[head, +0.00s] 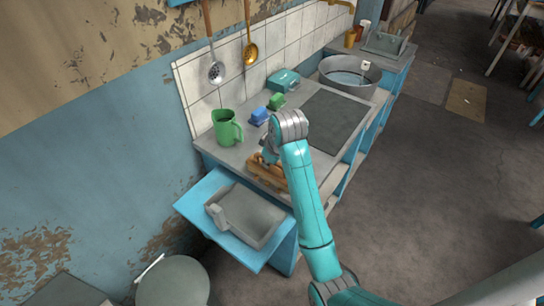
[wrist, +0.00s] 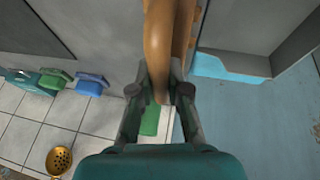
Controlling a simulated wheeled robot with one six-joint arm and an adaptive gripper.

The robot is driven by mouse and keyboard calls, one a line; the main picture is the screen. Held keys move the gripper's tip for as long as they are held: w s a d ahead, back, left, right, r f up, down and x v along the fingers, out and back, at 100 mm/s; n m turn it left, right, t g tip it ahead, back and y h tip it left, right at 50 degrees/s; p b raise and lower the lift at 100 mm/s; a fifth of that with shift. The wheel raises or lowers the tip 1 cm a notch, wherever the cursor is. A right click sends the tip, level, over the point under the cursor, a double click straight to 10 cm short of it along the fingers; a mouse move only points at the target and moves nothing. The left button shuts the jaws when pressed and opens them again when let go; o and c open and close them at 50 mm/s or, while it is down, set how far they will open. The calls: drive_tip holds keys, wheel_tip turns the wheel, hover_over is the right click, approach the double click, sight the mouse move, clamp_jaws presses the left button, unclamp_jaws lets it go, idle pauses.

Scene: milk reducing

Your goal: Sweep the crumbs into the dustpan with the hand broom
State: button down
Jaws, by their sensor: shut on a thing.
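My gripper (head: 266,156) is over the near end of the grey counter, with its fingers partly hidden by my wrist. It is shut on a brown wooden thing, which looks like the hand broom (head: 267,174). In the wrist view its brown, rounded handle (wrist: 158,45) runs up between the two fingers (wrist: 160,92). The broom's bristles cannot be made out. The grey dustpan (head: 262,217) lies on the light blue lower shelf, just below the counter's near end. No crumbs can be made out in either view.
A green jug (head: 227,129) stands left of my gripper near the tiled wall. A blue item (head: 259,116), a green item (head: 276,101) and a teal box (head: 284,80) line the wall. A dark panel (head: 335,119) and a round basin (head: 350,76) lie farther along.

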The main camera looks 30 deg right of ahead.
drive_tip(key=shift+s+a, duration=0.25)
drive_tip(key=shift+a, duration=0.5)
drive_tip(key=a, duration=0.1)
drive_tip(key=s+a, duration=0.1)
drive_tip(key=a, duration=0.1)
drive_tip(key=shift+s+a, duration=0.15)
drive_tip(key=shift+a, duration=0.15)
